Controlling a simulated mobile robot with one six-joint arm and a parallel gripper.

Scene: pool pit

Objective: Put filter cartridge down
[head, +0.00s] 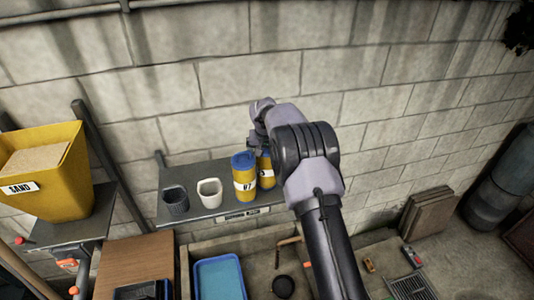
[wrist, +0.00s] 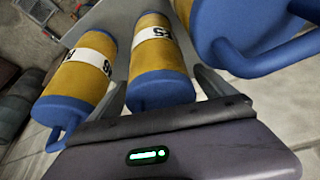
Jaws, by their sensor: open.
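Several yellow filter cartridges with blue ends and white number labels stand close together. In the wrist view, one cartridge (wrist: 155,45) stands between the fingers of my open gripper (wrist: 162,92). A second cartridge (wrist: 88,62) is to its left, and a third (wrist: 250,30) is at the top right, cut off by the frame edge. In the head view, a cartridge labelled 07 (head: 244,187) stands upright on a grey shelf (head: 200,218), with another cartridge (head: 266,172) just behind its right side. My gripper's fingertips are hidden in the head view.
A dark cup (head: 175,201) and a white cup (head: 210,193) stand on the shelf to the left. A yellow sand bin (head: 60,185) is at the far left. A blue tray (head: 218,278) lies below. A block wall (head: 200,90) rises close behind.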

